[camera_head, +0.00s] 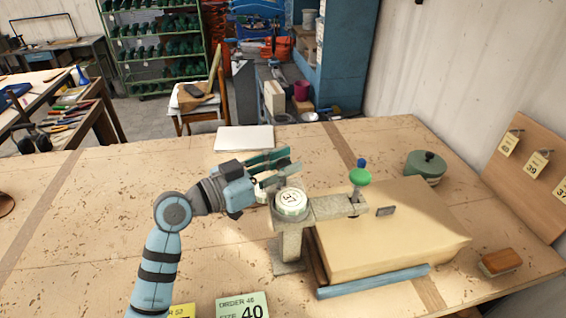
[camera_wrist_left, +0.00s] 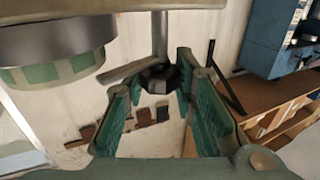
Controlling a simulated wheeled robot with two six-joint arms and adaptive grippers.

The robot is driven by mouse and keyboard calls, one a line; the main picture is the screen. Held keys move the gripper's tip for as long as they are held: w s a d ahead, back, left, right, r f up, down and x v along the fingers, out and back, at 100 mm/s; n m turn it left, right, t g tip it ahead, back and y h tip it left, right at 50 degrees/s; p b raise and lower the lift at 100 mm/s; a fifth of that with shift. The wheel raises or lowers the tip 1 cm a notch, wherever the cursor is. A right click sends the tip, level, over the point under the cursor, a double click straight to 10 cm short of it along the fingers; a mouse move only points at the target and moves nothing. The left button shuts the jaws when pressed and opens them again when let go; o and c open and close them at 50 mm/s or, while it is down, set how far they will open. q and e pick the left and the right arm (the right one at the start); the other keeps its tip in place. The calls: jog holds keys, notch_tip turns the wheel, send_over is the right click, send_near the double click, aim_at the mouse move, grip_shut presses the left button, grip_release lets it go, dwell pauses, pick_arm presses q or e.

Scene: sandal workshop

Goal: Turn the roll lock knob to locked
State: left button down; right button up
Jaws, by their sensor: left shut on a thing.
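My left gripper (camera_head: 288,168) comes in from the left beside the grey press-like fixture (camera_head: 328,208) on the workbench. Its green-padded fingers (camera_wrist_left: 158,95) are shut on the roll lock knob, a small dark faceted piece (camera_wrist_left: 156,77) between the fingertips in the left wrist view. A grey metal stem (camera_wrist_left: 159,38) and a flat grey lever (camera_wrist_left: 127,71) meet at it. In the head view I cannot make out the knob at the fingertips. A white round dial (camera_head: 291,202) sits on the fixture just below the fingers. My right gripper is not in view.
A green knob with a blue top (camera_head: 360,176) stands on the fixture's right arm. An order card (camera_head: 242,306) lies in front. The bench's left is mostly clear.

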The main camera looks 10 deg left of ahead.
pick_arm(q)
jog(key=n+t+y+p, duration=0.1)
jog(key=y+p, duration=0.1)
jog(key=n+t+y+p, duration=0.1)
jog(key=n+p, duration=0.1)
jog(key=shift+s+d+r+t+y, duration=0.1)
jog(key=shift+d+r+t+y, duration=0.05)
jog(key=shift+r+t+y, duration=0.25)
jog(key=shift+f+n+t+y+p, duration=0.25)
jog(key=shift+n+t+y+p, duration=0.25)
jog(key=shift+n+y+p, duration=0.45)
jog(key=shift+f+y+b, duration=0.15)
jog(key=shift+y+b, duration=0.2)
jog(key=shift+b, duration=0.05)
jog(key=c, duration=1.7)
grip_release()
jog(key=o, duration=0.4)
jog(key=shift+c, duration=0.2)
jog(key=shift+w, duration=0.25)
